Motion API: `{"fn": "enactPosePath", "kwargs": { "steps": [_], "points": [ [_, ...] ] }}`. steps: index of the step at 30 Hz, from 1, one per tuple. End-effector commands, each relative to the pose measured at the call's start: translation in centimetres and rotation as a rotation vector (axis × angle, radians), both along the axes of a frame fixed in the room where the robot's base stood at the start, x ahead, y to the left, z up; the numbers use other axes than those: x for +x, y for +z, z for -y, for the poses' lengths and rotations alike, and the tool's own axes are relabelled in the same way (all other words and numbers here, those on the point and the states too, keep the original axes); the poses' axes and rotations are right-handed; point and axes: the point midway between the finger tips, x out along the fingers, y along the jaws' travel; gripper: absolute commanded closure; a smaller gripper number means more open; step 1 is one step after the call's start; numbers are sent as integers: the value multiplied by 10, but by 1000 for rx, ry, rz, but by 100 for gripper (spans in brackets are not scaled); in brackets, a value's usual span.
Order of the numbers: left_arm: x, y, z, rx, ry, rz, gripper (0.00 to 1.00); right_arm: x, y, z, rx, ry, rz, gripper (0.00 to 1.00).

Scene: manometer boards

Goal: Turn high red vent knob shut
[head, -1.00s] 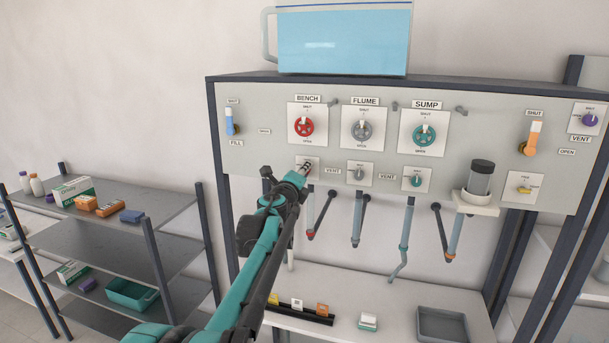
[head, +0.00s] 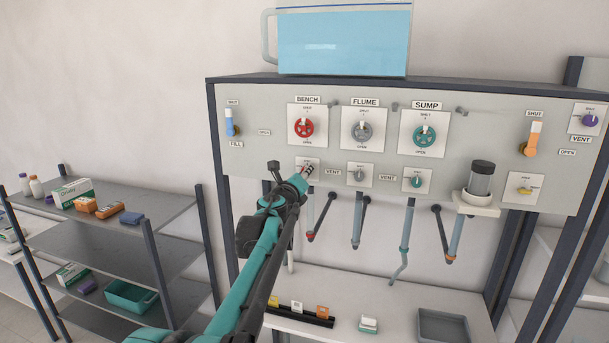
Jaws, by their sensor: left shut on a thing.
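The small vent plate (head: 301,162) sits below the BENCH valve on the grey panel. My left gripper (head: 308,170) is at this plate, its fingers shut on the red vent knob there. The fingers and wrist hide the knob almost wholly, so its angle cannot be read. Above it, the red BENCH handwheel (head: 303,128) is on a plate marked SHUT at the top and OPEN at the bottom. My right gripper is not in view.
The grey FLUME vent knob (head: 359,175) and teal SUMP vent knob (head: 416,182) are to the right. Tubes hang below the panel. A blue-filled tank (head: 345,42) stands on top. A shelf rack (head: 120,245) with boxes stands at left.

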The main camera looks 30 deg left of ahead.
Motion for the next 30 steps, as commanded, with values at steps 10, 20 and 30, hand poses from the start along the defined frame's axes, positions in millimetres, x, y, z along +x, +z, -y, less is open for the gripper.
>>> {"fn": "enactPosePath", "kwargs": {
  "steps": [10,20,30],
  "points": [
    [0,-1,1,1,-1,-1,56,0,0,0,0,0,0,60],
    [-5,0,1,0,0,0,56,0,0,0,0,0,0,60],
    [-67,-1,16,0,1,-1,56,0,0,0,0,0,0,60]
  ]
}}
